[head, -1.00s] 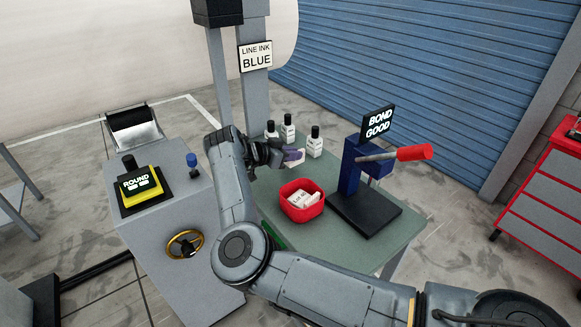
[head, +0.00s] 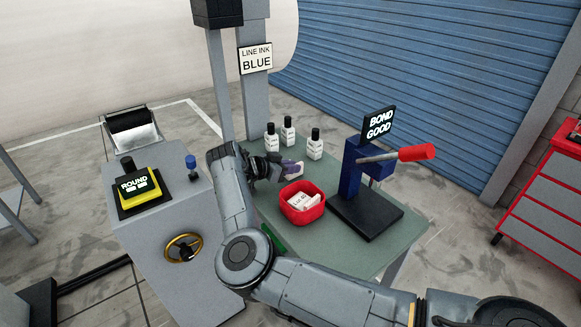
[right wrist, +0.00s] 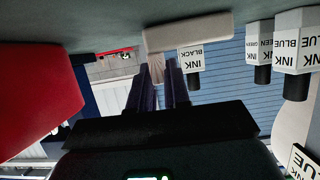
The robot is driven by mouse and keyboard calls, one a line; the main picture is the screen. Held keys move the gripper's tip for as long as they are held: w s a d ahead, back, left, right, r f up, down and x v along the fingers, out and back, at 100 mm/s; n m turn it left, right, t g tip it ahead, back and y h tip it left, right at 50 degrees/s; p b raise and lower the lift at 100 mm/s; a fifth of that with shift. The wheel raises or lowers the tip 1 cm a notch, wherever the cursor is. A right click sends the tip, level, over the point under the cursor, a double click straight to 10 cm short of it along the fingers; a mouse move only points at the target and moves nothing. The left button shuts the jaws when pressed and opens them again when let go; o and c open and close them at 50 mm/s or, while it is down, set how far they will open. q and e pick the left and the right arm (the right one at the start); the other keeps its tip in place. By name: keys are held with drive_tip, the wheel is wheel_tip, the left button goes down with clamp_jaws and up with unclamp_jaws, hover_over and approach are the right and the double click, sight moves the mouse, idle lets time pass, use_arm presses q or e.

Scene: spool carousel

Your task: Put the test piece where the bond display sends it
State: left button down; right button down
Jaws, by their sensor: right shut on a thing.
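The bond display (head: 378,124) reads "BOND GOOD" on top of the blue bond tester (head: 352,172), which has a red-handled lever. My right gripper (head: 289,166) is shut on a pale test piece (right wrist: 188,33), seen between the fingers in the right wrist view. A green thing (head: 273,238) is mostly hidden behind my right arm. My left gripper is not in view.
Three ink bottles (head: 315,145) stand at the back of the green table (head: 345,238); the wrist view reads black, green and blue. A sign (head: 255,58) reads "LINE INK BLUE". A grey cabinet (head: 160,225) with a "ROUND" display stands left. The table's right front is clear.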

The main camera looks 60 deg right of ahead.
drive_tip(key=shift+s+f, duration=0.1)
drive_tip(key=shift+f, duration=0.7)
drive_tip(key=c, duration=1.1)
unclamp_jaws()
drive_tip(key=shift+f, duration=0.1)
drive_tip(key=shift+r, duration=0.4)
drive_tip(key=r+p+v, duration=0.1)
drive_tip(key=v, duration=1.1)
drive_tip(key=shift+r+p, duration=0.2)
drive_tip(key=shift+p, duration=0.1)
drive_tip(key=shift+r, duration=0.1)
